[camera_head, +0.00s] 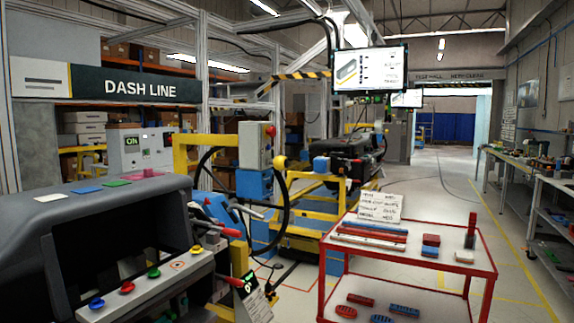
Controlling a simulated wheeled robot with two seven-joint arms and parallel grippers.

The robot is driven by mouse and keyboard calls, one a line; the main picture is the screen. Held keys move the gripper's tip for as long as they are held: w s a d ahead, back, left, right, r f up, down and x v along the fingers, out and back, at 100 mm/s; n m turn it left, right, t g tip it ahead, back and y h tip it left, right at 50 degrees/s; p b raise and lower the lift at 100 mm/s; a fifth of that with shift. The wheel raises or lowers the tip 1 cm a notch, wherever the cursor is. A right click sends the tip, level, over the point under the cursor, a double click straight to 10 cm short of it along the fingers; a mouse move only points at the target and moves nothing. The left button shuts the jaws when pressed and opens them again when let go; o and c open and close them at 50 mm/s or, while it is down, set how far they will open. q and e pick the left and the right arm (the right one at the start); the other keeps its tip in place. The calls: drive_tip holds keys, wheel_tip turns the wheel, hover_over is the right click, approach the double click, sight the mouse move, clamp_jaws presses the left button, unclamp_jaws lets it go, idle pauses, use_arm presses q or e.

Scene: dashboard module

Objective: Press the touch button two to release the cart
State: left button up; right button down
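Neither of my grippers shows in the head view. No button with a readable "two" label shows, so I cannot tell which control is touch button two. A grey control box (256,146) with a red button (270,131) stands on a yellow post left of centre. Whether the cart is locked cannot be told.
A dark dashboard (120,200) fills the left, with a strip of coloured knobs (140,285) in front. A red-framed table (410,252) with small parts stands at right. Workbenches (545,190) line the right wall. The aisle floor (450,185) is mostly clear.

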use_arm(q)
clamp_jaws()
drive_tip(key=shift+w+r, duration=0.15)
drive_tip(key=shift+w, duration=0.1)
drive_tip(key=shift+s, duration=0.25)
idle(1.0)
